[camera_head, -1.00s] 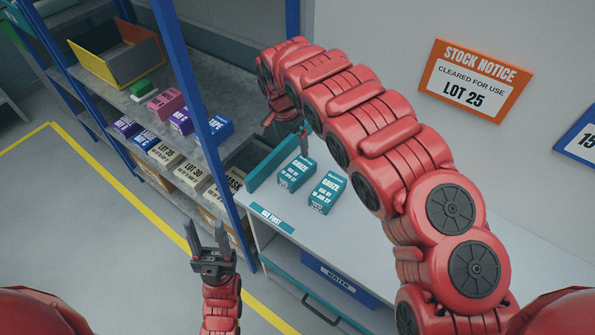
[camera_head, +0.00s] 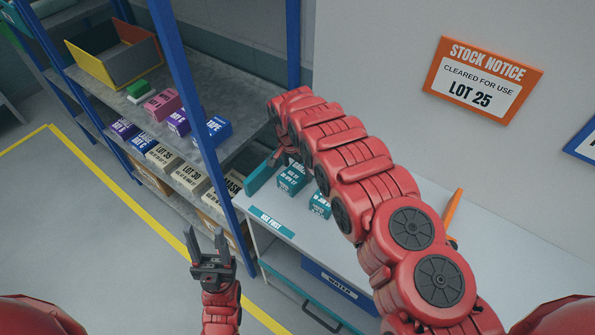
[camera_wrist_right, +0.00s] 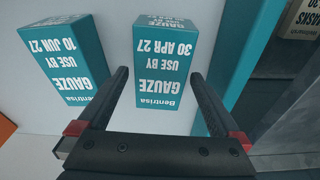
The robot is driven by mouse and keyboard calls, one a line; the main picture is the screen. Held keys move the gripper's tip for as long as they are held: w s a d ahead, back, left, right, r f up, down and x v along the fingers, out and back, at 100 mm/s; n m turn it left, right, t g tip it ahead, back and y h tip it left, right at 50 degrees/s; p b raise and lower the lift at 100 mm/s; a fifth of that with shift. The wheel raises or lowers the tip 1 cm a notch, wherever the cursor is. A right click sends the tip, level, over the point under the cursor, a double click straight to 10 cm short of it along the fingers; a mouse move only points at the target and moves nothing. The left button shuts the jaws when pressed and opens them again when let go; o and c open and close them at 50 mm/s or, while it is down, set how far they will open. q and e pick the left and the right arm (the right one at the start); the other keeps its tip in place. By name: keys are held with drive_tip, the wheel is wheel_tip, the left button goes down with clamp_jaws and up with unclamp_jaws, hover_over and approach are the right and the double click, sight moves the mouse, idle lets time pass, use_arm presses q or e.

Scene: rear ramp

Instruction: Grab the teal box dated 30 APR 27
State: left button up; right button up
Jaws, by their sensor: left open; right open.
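The teal gauze box reading 30 APR 27 (camera_wrist_right: 165,98) is in the middle of the right wrist view; it also shows on the white counter in the head view (camera_head: 291,182). My right gripper (camera_wrist_right: 160,73) is open, its fingers to either side of the box's face. I cannot tell whether they touch it. In the head view my right arm largely hides this gripper. A second teal gauze box reading 10 JUN 27 (camera_wrist_right: 67,62) stands at left, outside the fingers; my arm partly covers it in the head view (camera_head: 318,206). My left gripper (camera_head: 207,243) is open and empty.
A teal upright panel (camera_head: 262,172) stands close beside the dated box. A "USE FIRST" label (camera_head: 271,221) marks the counter's front edge. Shelves with several boxes and a blue post (camera_head: 196,120) are at left. An orange stock notice (camera_head: 482,82) hangs on the wall.

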drive_tip(key=shift+w+d+f, duration=0.1)
drive_tip(key=shift+w+f, duration=0.05)
drive_tip(key=shift+f, duration=0.85)
drive_tip(key=shift+c, duration=0.3)
drive_tip(key=c, duration=1.3)
drive_tip(key=shift+r, duration=0.1)
